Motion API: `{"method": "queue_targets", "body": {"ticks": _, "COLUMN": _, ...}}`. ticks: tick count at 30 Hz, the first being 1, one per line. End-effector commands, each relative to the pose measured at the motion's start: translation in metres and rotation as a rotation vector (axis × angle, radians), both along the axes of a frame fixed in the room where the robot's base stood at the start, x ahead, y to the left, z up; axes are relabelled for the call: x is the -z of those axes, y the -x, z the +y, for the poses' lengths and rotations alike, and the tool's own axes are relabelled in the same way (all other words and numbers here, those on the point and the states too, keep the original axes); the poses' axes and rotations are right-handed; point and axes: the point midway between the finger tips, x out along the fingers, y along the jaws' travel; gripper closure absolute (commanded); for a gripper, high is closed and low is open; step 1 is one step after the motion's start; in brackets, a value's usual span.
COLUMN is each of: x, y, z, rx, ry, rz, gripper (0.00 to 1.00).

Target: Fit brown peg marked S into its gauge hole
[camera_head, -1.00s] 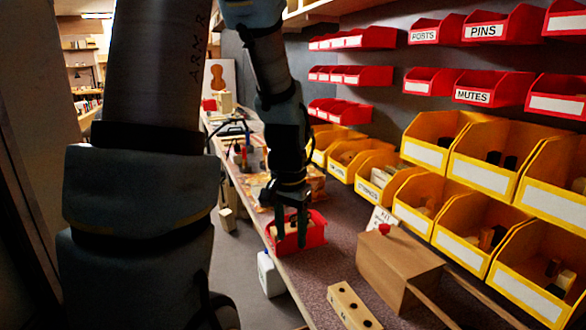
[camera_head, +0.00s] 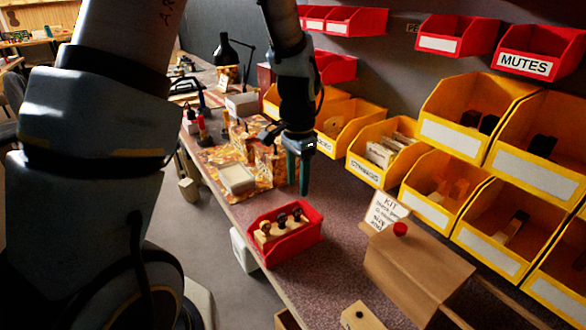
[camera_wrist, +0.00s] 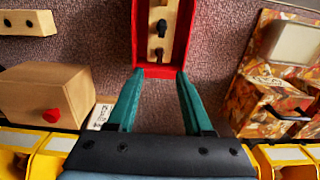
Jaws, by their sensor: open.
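In the wrist view the tray (camera_wrist: 139,45) is just ahead of the fingers, with a brownish peg (camera_wrist: 158,53) nearest. No letter on a peg is readable. My gripper (camera_head: 298,190) is open and empty, above the bench by the tray's far edge; it also shows in the wrist view (camera_wrist: 160,74). A wooden block with dark holes, apparently the gauge (camera_wrist: 28,22), lies at upper left there; part shows at the bottom of the head view (camera_head: 362,317).
A brown wooden box (camera_head: 415,270) with a red knob and a KIT card (camera_head: 386,209) stands right of the tray. Yellow bins (camera_head: 375,150) line the back. Bench between tray and box is clear.

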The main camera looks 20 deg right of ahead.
Motion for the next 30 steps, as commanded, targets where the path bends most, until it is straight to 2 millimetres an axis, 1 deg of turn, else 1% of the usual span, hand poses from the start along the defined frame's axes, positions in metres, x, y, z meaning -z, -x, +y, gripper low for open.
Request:
{"method": "queue_targets", "body": {"ticks": 9, "x": 0.056, "y": 0.001, "z": 0.001, "rx": -0.001, "ry": -0.004, "rz": 0.004, "gripper": 0.49}}
{"method": "queue_targets", "body": {"ticks": 15, "x": 0.081, "y": 0.0, "z": 0.001, "rx": -0.002, "ry": -0.003, "rz": 0.002, "gripper": 0.49}}
{"method": "queue_targets", "body": {"ticks": 21, "x": 0.091, "y": 0.0, "z": 0.001, "rx": -0.002, "ry": -0.002, "rz": 0.001, "gripper": 0.49}}
{"method": "queue_targets", "body": {"ticks": 29, "x": 0.092, "y": 0.0, "z": 0.001, "rx": -0.002, "ry": -0.001, "rz": 0.0, "gripper": 0.49}}
{"method": "queue_targets", "body": {"ticks": 30, "x": 0.092, "y": 0.0, "z": 0.001, "rx": -0.002, "ry": -0.001, "rz": 0.0, "gripper": 0.54}}
